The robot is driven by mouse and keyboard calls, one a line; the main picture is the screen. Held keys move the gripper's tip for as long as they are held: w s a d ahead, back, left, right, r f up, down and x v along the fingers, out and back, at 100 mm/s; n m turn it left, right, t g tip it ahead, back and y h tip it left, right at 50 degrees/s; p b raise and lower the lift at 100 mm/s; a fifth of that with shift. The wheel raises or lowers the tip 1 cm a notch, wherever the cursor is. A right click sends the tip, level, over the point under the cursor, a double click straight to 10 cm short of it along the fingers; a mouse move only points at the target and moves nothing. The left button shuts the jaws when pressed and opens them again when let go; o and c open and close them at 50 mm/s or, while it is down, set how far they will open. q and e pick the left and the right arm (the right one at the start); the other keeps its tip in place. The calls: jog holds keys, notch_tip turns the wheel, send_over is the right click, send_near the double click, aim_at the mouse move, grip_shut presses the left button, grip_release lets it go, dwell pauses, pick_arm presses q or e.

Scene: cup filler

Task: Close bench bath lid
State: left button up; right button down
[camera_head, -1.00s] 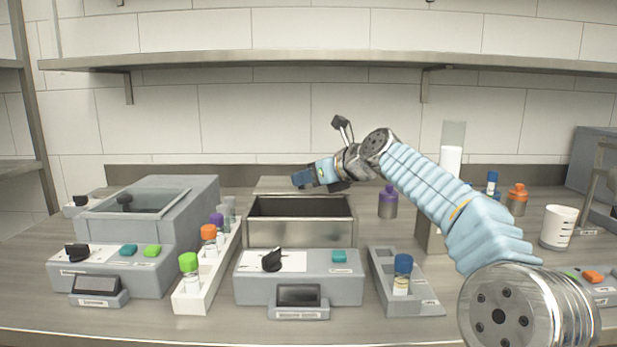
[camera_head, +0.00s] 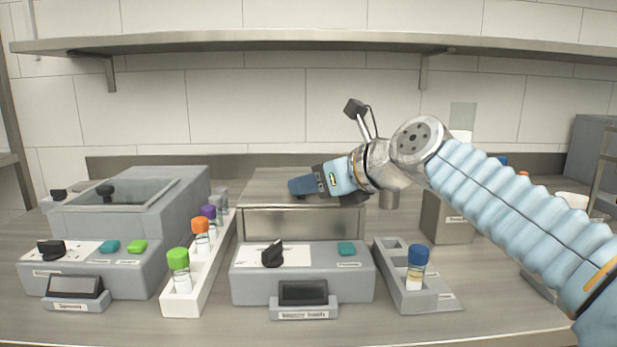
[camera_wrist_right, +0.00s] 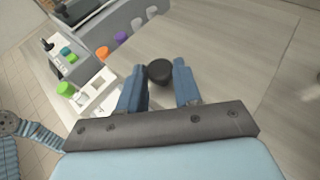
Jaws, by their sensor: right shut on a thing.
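The middle bench bath (camera_head: 300,222) is a metal box behind a grey control panel. Its flat metallic lid (camera_head: 255,186) covers the top opening, and no dark interior shows. My right gripper (camera_head: 303,185) comes in from the right, low over the lid. In the right wrist view my right gripper (camera_wrist_right: 159,68) is shut on the lid's round black knob (camera_wrist_right: 159,72), which sits between the two blue fingers. The head view hides the knob behind the gripper. The lid surface (camera_wrist_right: 225,70) fills much of the wrist view. My left gripper is not in view.
A second bath (camera_head: 130,205) with a glass-topped lid stands at left. A white rack (camera_head: 205,275) with colour-capped vials stands between the baths. A grey rack (camera_head: 437,292) with a blue-capped vial (camera_head: 416,267) is right of the panel (camera_head: 330,262). A shelf (camera_head: 300,43) runs overhead.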

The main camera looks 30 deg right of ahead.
jog(key=shift+s+a, duration=0.1)
jog(key=shift+a, duration=0.05)
jog(key=c, duration=0.8)
grip_release()
jog(key=shift+s, duration=0.1)
jog(key=v, duration=1.4)
